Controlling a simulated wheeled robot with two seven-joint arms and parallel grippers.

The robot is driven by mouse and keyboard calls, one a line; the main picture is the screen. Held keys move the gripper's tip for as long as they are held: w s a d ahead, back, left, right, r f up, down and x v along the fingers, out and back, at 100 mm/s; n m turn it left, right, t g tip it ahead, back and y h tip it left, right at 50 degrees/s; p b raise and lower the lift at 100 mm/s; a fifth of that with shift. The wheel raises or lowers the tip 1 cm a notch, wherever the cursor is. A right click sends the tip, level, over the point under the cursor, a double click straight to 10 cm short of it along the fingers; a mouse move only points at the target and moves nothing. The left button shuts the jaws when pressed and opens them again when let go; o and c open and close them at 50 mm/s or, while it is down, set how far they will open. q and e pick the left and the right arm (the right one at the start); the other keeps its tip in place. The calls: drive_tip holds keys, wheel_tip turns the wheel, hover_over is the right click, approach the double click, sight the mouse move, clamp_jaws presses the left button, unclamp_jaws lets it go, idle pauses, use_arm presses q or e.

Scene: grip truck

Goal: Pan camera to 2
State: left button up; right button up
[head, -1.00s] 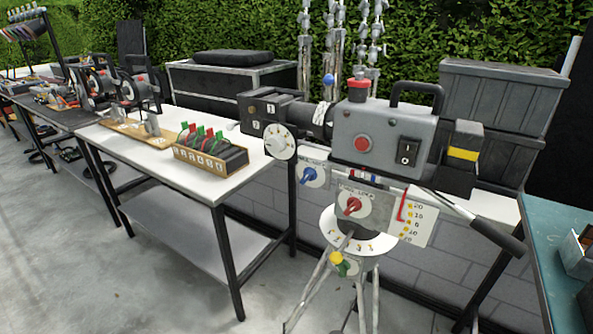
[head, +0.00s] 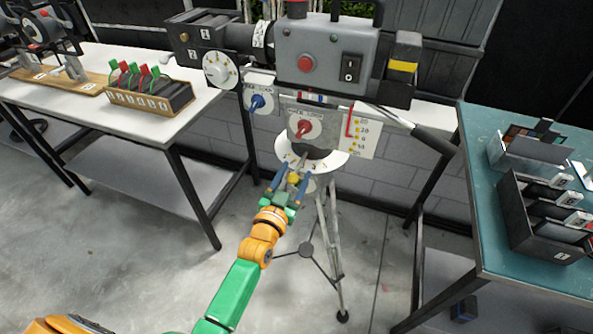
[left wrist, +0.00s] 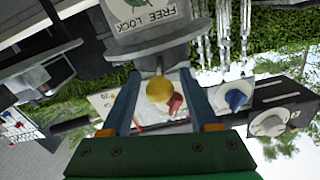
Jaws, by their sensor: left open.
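The film camera (head: 328,58), a grey box with a red button and black switch, sits on a tripod (head: 332,235). A white numbered pan ring (head: 340,161) lies below it; its near part is hidden by my left gripper. My left gripper (head: 292,177) is open at the front of the ring. A yellow knob (head: 293,179) shows between its fingers. In the left wrist view the yellow knob (left wrist: 159,90) is between the open fingers, with gaps on both sides. A FREE/LOCK plate (left wrist: 148,22) is above it there. My right gripper is out of view.
Red (head: 306,127) and blue (head: 257,102) dials hang under the camera. A black pan handle (head: 434,139) sticks out right. A white table (head: 130,115) with a lever box (head: 150,98) is left, a teal table (head: 490,235) right. The floor in front is clear.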

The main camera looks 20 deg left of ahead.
use_arm(q)
drive_tip(key=shift+w, duration=0.75)
drive_tip(key=shift+c, duration=0.3)
clamp_jaws()
idle(0.6)
